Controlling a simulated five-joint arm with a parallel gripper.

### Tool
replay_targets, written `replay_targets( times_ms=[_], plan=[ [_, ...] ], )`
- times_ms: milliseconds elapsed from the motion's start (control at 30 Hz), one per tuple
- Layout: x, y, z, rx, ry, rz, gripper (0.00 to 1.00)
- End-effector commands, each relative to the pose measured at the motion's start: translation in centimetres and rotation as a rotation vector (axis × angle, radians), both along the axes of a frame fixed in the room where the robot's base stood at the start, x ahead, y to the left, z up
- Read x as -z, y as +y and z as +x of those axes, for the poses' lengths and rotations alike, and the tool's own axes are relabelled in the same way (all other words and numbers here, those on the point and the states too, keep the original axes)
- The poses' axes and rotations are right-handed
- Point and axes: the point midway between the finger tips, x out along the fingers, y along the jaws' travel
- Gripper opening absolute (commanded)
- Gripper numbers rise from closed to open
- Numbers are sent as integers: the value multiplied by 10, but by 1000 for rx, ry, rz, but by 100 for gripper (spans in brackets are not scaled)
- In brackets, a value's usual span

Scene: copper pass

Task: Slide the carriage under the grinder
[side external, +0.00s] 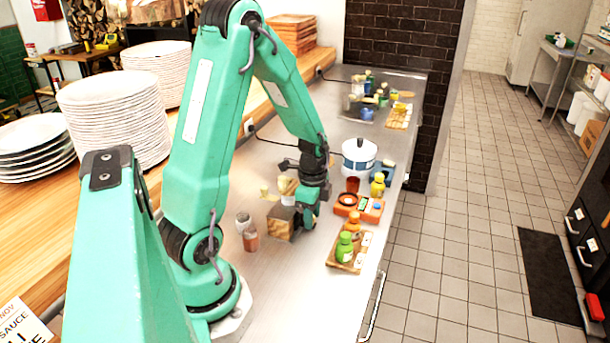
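My gripper (306,214) points down over the steel counter (298,262), at the right side of a brown wooden block (279,224). I cannot tell whether it touches the block, or whether its fingers are open or shut. Pale and dark parts (287,186) show just above the block, partly behind my gripper; they may belong to a grinder, but I cannot tell. An orange base (372,214) with a round dial and a dark red cup (352,185) stands to the right of my gripper. I cannot make out the carriage for certain.
Two small shakers (250,236) stand left of the block. A wooden tray (338,266) with green and orange bottles is at the front right. Plate stacks (116,118) fill the left. Bare steel lies in front of the block.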

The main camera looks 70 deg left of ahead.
Motion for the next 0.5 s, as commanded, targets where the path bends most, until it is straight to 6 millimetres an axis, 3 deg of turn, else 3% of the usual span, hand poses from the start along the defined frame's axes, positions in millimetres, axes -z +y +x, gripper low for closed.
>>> replay_targets(
  times_ms=[500],
  plan=[
    [-12, 1, 0, -1, -1, 1, 36]
  ],
)
